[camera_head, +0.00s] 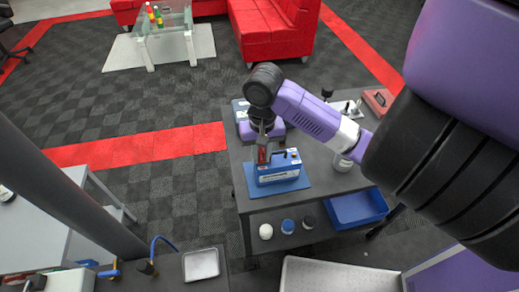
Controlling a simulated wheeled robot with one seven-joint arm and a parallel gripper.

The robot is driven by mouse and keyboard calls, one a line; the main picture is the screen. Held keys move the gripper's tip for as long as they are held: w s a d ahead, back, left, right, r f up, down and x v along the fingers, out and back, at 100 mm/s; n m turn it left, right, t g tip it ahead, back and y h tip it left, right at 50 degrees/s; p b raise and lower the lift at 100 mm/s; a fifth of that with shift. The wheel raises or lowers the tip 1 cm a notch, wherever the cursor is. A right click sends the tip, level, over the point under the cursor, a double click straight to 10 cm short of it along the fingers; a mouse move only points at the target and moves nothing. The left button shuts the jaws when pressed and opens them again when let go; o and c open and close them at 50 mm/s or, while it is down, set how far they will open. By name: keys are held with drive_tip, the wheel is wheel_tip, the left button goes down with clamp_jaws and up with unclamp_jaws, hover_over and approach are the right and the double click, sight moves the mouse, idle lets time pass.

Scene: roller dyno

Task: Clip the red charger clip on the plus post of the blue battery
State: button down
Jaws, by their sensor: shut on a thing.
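The blue battery (280,174) stands upright on a blue mat at the near left of the grey table, with a pale label on its front. Small posts (292,153) show on its top at the right; which is plus is too small to tell. My gripper (262,144) points down over the battery's left end. It is shut on the red charger clip (263,156), which hangs below the fingers at the battery's top left. I cannot tell whether the clip touches the battery or a post. The fingers hide part of the clip and the battery's top left.
The blue mat (299,184) lies under the battery. A red box (378,101) and a metal fixture (346,108) are at the table's back right. My arm covers the right side.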

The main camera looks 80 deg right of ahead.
idle(0.4)
drive_tip(key=c, duration=1.2)
unclamp_jaws()
drive_tip(key=shift+r+p, duration=0.85)
drive_tip(key=shift+r, duration=3.1)
drive_tip(key=shift+d, duration=0.1)
